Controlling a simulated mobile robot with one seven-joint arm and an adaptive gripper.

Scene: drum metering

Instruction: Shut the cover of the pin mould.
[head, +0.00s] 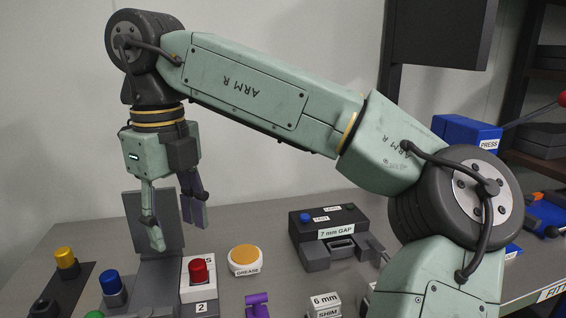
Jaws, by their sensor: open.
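My gripper (176,230) hangs down at the left of the head view, fingers apart with nothing between them. Behind it a dark grey flat panel (136,212) stands upright above a grey block (158,284) on the bench. This looks like the pin mould with its cover raised, but no label on it is readable. The gripper overlaps the panel in the picture; I cannot tell whether they touch. The block's lower part is cut off by the frame edge.
Beside the block stand a red button (198,271) on a white box, a blue button (110,283) and a yellow one (66,258). A grease pot (244,259), a 7 mm gap fixture (328,232) and a 6 mm shim (324,305) lie rightward. Bare bench (240,216) lies behind the pot.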

